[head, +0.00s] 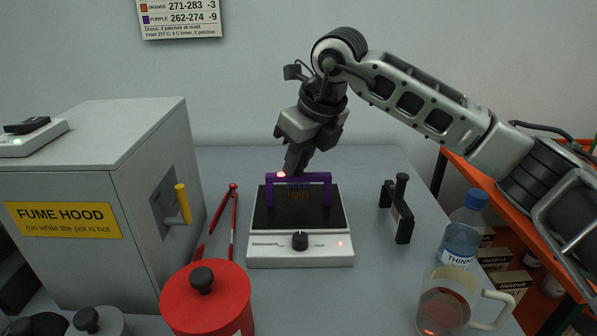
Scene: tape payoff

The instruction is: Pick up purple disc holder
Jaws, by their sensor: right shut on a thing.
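The purple disc holder (318,178) is a bridge-shaped frame with a top bar and two legs. It is upright over the black top of the white scale-like device (300,254). Whether its legs touch that top I cannot tell. My right gripper (293,170) comes down from above and is shut on the left part of the holder's top bar. A small red glow shows on the bar beside the fingers. Something brownish shows between the legs, too small to make out. My left gripper is not in view.
A grey fume hood (95,160) with a yellow handle stands left. Red tongs (233,215) lie beside the device. A red lidded pot (207,305) is in front. A black holder (398,215), a thinner bottle (460,235) and a clear jug (447,305) stand right.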

